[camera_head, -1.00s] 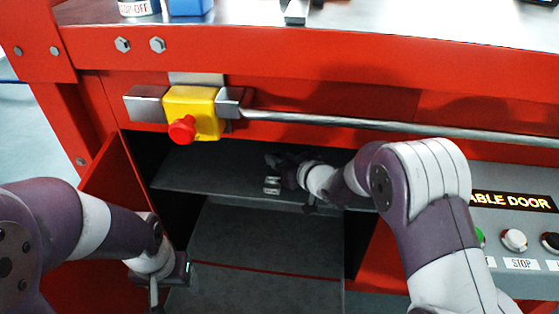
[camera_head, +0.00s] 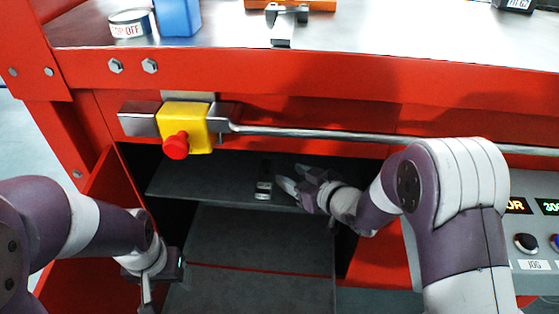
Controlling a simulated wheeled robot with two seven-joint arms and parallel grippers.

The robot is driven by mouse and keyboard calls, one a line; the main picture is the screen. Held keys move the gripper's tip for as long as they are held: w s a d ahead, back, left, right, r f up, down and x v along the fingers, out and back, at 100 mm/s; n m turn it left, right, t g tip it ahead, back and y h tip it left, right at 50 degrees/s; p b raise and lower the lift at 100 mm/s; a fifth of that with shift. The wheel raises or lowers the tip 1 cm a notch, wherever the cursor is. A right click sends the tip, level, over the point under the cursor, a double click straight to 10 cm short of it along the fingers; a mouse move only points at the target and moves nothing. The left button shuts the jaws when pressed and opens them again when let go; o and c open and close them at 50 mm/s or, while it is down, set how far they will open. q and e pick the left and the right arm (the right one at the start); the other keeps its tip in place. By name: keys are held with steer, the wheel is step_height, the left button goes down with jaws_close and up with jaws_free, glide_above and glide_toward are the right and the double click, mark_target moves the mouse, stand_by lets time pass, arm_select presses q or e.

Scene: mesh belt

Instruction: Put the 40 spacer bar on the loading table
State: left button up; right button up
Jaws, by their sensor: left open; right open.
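A small dark bar with a bright metal end (camera_head: 264,188) lies on the dark shelf (camera_head: 195,180) inside the open cabinet under the table. I cannot read a number on it. My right gripper (camera_head: 284,178) is open just right of this bar, its fingers toward it, apart from it as far as I can tell. My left gripper (camera_head: 148,291) is open, low at the cabinet's left side, partly cut off by the frame's bottom edge. The loading table's metal top (camera_head: 370,40) is above, with a metal piece (camera_head: 283,38) near its front edge.
A red-knobbed yellow switch box (camera_head: 186,128) and a long metal rail (camera_head: 320,134) cross the front above the opening. A red door (camera_head: 112,205) stands open at left. A button panel (camera_head: 530,225) is at right. A blue block (camera_head: 178,16) and a round labelled container (camera_head: 130,23) stand on the top.

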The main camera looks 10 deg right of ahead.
steer(key=s+d+f+m+g+h, duration=0.3)
steer(key=s+d+m+g+h, duration=0.15)
steer(key=s+d+h, duration=0.35)
steer(key=s+d+m+g, duration=0.1)
steer(key=s+g, duration=0.5)
steer(key=s, duration=0.6)
steer(key=shift+s+d+f+m, duration=0.15)
steer(key=shift+s+f+m, duration=0.15)
steer(key=shift+f+m, duration=0.2)
